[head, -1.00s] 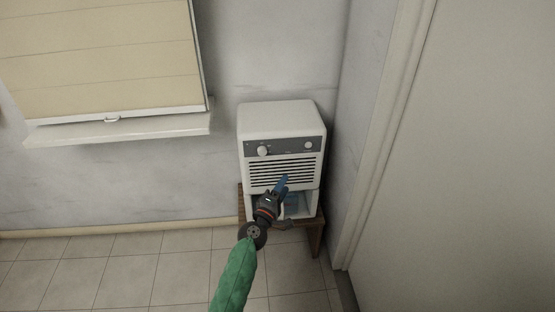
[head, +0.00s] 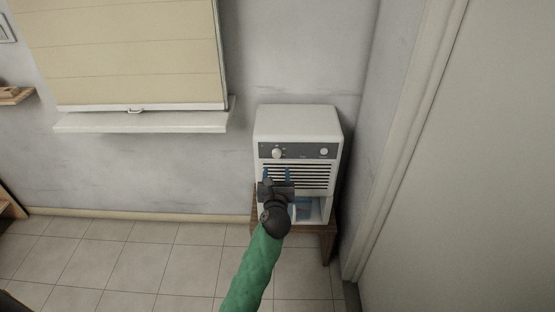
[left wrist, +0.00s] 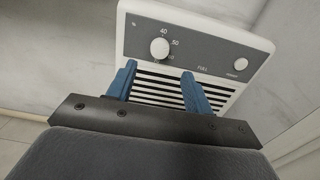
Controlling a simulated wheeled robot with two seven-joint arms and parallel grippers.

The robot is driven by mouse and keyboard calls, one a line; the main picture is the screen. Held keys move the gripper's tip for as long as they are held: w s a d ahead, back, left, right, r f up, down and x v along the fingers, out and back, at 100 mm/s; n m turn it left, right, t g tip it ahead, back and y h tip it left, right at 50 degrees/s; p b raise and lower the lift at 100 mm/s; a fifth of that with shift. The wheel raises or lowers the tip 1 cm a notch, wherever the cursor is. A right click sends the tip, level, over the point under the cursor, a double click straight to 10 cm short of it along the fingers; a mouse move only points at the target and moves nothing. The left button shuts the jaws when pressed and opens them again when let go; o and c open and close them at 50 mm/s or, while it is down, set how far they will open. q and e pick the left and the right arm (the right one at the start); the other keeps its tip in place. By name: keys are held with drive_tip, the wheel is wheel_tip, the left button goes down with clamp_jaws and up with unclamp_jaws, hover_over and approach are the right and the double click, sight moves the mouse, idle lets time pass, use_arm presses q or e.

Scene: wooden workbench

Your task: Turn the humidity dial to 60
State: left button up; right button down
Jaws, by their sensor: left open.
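The white dehumidifier (head: 298,122) stands against the wall, with a grey control panel above a slatted grille. The humidity dial (head: 278,153) is the larger white knob at the panel's left. In the left wrist view the dial (left wrist: 159,48) shows 40 above it and 50 to its upper right; other marks are hard to read. My left gripper (head: 277,173) is open and empty in front of the grille, below the dial. Its two blue fingers (left wrist: 157,82) point up toward the panel, apart from the dial. My right gripper is not in view.
A smaller white knob (head: 324,152) sits at the panel's right. An open bay with a bluish tank (head: 305,208) is under the grille. A wooden stand (head: 328,232) carries the unit. A door frame (head: 408,130) is close on the right; a window sill (head: 145,121) is left.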

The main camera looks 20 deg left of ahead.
sight(276, 156)
use_arm(q)
drive_tip(key=p+x, duration=0.1)
drive_tip(key=x, duration=0.6)
drive_tip(key=shift+w+a, duration=0.15)
drive_tip(key=shift+w, duration=0.1)
drive_tip(key=c, duration=1)
